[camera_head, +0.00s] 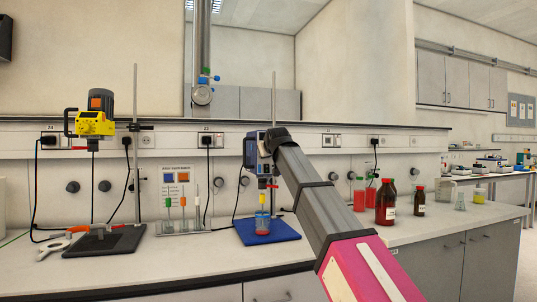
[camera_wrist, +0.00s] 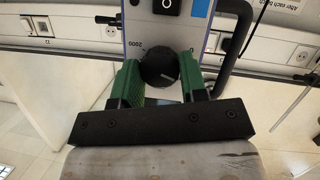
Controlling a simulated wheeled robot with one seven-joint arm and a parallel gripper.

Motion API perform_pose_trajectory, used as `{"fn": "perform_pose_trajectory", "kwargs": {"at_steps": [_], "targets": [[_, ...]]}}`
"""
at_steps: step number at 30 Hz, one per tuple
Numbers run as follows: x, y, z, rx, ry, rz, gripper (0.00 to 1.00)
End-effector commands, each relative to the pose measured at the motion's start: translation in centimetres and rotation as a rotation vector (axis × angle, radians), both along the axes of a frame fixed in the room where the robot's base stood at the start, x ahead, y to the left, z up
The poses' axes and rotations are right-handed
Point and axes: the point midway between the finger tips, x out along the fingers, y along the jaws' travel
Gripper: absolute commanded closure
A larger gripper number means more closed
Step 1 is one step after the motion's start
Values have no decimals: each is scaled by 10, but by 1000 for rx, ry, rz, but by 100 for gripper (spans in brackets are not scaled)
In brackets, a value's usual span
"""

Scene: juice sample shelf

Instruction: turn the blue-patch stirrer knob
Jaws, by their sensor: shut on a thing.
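The stirrer with the blue-grey body (camera_head: 252,150) stands on a rod at the middle of the bench, over a blue base plate (camera_head: 262,238). In the wrist view its front panel (camera_wrist: 178,32) fills the top middle, with a black knob (camera_wrist: 158,68) below a black square button marked with a ring. My gripper (camera_wrist: 158,78) has green fingers on both sides of the knob and is shut on it. In the head view my arm hides the gripper and most of the stirrer's front. A beaker (camera_head: 262,221) with red and yellow contents sits under the stirrer.
A yellow stirrer (camera_head: 96,122) stands on a rod at the left, above a dark base plate (camera_head: 105,240). A rack of coloured-tip tools (camera_head: 184,214) stands between the stirrers. Brown bottles (camera_head: 386,203) and red containers (camera_head: 359,195) stand at the right.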

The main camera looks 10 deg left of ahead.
Motion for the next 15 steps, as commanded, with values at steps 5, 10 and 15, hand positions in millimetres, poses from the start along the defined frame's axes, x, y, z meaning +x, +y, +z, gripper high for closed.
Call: {"fn": "perform_pose_trajectory", "kwargs": {"at_steps": [5, 10, 15], "targets": [[-1, 1, -1, -112, -69, 0, 84], [-1, 1, -1, -192, -118, 0, 84], [-1, 1, -1, -243, -149, 0, 84]]}}
